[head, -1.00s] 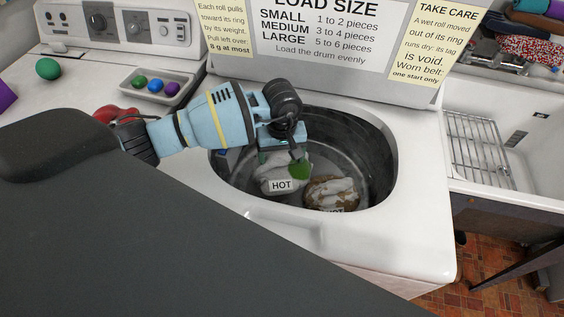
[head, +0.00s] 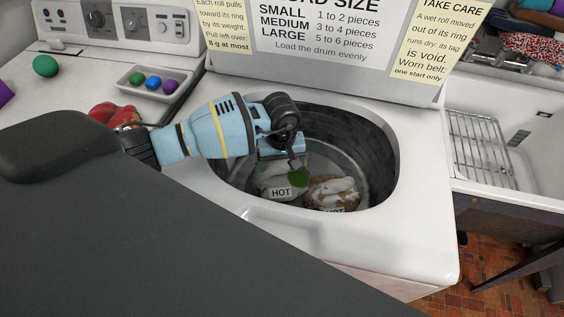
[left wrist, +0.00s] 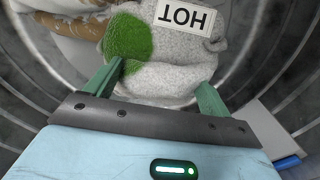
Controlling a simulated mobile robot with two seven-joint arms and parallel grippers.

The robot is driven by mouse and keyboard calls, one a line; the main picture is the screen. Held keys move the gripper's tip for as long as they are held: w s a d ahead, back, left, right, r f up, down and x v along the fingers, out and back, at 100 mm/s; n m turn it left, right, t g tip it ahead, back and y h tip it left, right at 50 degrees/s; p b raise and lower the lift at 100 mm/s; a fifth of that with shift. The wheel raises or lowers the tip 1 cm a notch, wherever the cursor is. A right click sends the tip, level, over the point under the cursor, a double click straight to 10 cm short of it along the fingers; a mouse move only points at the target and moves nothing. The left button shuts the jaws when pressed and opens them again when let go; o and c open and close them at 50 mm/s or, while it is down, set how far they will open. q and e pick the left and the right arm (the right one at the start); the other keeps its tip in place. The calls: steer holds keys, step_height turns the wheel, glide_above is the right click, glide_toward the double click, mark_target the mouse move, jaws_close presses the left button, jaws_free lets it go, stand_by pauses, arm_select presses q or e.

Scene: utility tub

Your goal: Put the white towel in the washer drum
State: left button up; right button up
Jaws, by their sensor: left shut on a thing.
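The white towel (head: 268,188) is a pale bundle with a HOT tag and a round green patch. My left gripper (head: 296,162) is shut on it, inside the mouth of the washer drum (head: 365,145). In the left wrist view the towel (left wrist: 185,75) lies between the fingers of my left gripper (left wrist: 155,88), with the tag upside down. I cannot tell whether the towel touches the drum floor. My right gripper is not in view.
A brown and white bundle (head: 345,190) with a partly hidden tag lies in the drum, right of the towel. A tray (head: 125,85) of coloured balls, a green ball (head: 45,66) and a red object (head: 110,113) are left. A sink with a wire rack (head: 480,150) is right.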

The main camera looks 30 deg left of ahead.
arm_select(q)
steer(key=o, duration=1.1)
steer(key=shift+o, duration=1.4)
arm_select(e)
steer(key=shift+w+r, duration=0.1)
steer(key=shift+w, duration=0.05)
arm_select(q)
steer(key=shift+r, duration=0.1)
steer(key=shift+r, duration=0.2)
step_height(320, 180, up, 13)
steer(key=shift+f, duration=0.15)
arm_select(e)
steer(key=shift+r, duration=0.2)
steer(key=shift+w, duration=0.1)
